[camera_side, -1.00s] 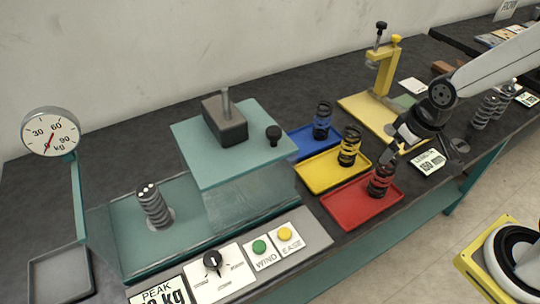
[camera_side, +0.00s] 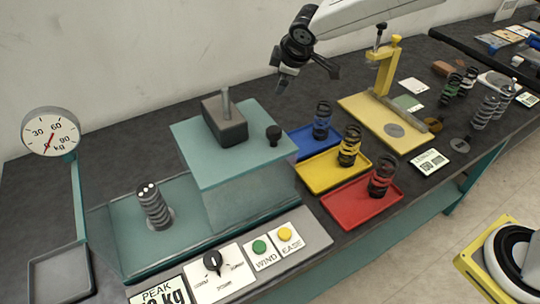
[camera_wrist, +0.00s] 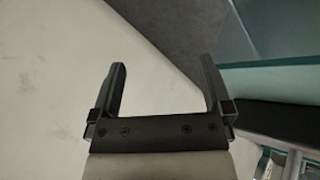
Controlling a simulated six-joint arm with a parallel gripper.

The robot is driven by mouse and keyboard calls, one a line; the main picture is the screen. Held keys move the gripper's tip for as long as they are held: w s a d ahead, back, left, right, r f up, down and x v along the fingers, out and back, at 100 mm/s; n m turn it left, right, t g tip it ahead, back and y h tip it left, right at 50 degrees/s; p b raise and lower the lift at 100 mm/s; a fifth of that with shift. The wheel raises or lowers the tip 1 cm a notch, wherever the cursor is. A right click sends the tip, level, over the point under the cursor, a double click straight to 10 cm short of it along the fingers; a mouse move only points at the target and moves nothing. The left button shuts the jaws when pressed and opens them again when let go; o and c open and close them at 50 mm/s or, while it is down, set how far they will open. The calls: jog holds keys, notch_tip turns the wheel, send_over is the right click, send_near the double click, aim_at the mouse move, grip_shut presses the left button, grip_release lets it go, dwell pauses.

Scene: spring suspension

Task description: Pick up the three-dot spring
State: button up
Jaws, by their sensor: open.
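A grey coil spring (camera_side: 154,208) stands upright, slightly tilted, on the teal bed of the press at left. My gripper (camera_side: 308,78) is open and empty, raised above the back of the bench, up and left of the trays. In the wrist view its two fingers (camera_wrist: 163,66) are spread with nothing between them.
The press's teal upper plate (camera_side: 190,150) with a dark weight block (camera_side: 225,122) stands left of the trays. A yellow clamp stand (camera_side: 385,70) is right of my gripper. Several more springs (camera_side: 486,108) stand at far right. A dial gauge (camera_side: 50,131) is at left.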

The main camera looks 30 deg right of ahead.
jog(key=w+a+r+n+t, duration=0.2)
jog(key=w+a+n, duration=0.1)
jog(key=w+a, duration=0.25)
jog(key=w+a+r+n+t, duration=0.1)
jog(key=w+a+r+n, duration=0.1)
jog(key=w+a, duration=0.3)
jog(key=n+t+y, duration=0.1)
jog(key=n+y, duration=0.3)
jog(key=n, duration=0.8)
send_over(153, 202)
jog(key=w+d, duration=0.2)
jog(key=w, duration=0.6)
notch_tip(153, 202, down, 7)
jog(key=s+f+n, duration=0.2)
jog(key=s+n, duration=0.1)
jog(key=s, duration=0.1)
jog(key=s+f+n+t, duration=0.1)
jog(key=s+f+n, duration=0.2)
jog(key=s+a+f+n, duration=0.1)
jog(key=s+f+n, duration=0.1)
jog(key=s+n, duration=0.2)
jog(key=shift+s+a+f+h, duration=0.1)
jog(key=shift+s+f+h, duration=0.05)
jog(key=shift+s+h, duration=0.25)
jog(key=shift+s+f+n, duration=0.15)
jog(key=shift+s+n, duration=0.15)
jog(key=shift+n, duration=0.1)
jog(key=shift+x, duration=1.3)
jog(key=shift+w, duration=0.15)
